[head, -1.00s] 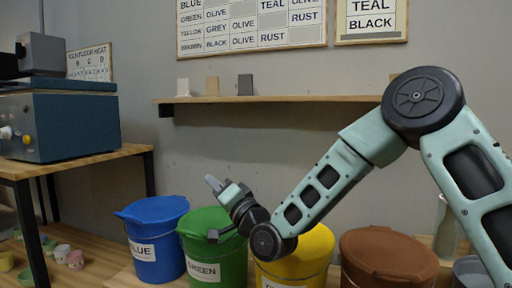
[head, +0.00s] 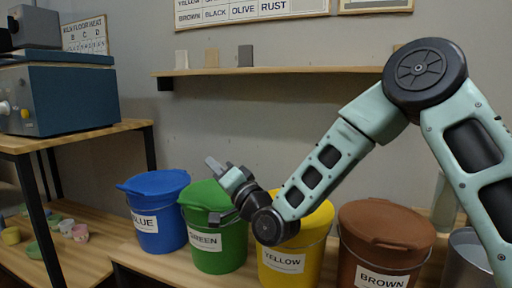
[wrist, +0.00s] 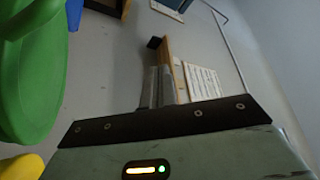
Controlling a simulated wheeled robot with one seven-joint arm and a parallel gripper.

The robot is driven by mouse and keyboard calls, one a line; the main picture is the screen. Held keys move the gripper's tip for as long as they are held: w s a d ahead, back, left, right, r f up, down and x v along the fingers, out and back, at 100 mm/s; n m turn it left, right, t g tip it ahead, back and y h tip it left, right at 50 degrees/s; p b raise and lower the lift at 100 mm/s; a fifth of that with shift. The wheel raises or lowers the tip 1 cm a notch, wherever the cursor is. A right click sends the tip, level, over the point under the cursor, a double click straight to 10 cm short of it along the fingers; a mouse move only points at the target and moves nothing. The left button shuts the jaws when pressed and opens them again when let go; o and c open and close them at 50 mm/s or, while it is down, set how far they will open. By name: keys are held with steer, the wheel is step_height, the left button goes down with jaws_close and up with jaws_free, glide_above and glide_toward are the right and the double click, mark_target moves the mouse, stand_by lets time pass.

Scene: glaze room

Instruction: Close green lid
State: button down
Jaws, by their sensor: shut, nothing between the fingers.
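The green bucket (head: 220,250) labelled GREEN stands between the blue and yellow buckets. Its green lid (head: 204,196) lies across the top of the bucket in the head view; part of it is hidden behind my gripper, and I cannot tell whether it is fully seated. In the wrist view, green plastic (wrist: 38,70) fills the left edge. My gripper (head: 213,163) is shut and empty, over the right part of the green lid, pointing up and to the left.
A blue bucket (head: 158,232) stands left, a yellow bucket (head: 290,254) and a brown bucket (head: 375,250) right, all with lids on top. A wall shelf (head: 290,71) runs above. A blue kiln-like box (head: 70,95) sits on a table at left.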

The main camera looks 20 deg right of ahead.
steer(key=s+d+p, duration=0.4)
steer(key=s+d, duration=0.3)
steer(key=s, duration=0.5)
steer(key=s+a+f+n+g+h, duration=0.3)
steer(key=s+a+f+n+g, duration=0.4)
steer(key=f+g, duration=0.3)
steer(key=s+d+n+g+h, duration=0.3)
steer(key=s+d+g+h, duration=0.1)
steer(key=s, duration=0.6)
steer(key=s+d+n+g+h, duration=0.25)
steer(key=s+g, duration=0.25)
steer(key=s, duration=0.4)
step_height(320, 180, up, 31)
steer(key=p, duration=3)
steer(key=shift+d+f+h+p, duration=0.15)
steer(key=shift+d+h+p, duration=0.2)
steer(key=shift+d, duration=0.1)
steer(key=shift+m, duration=0.25)
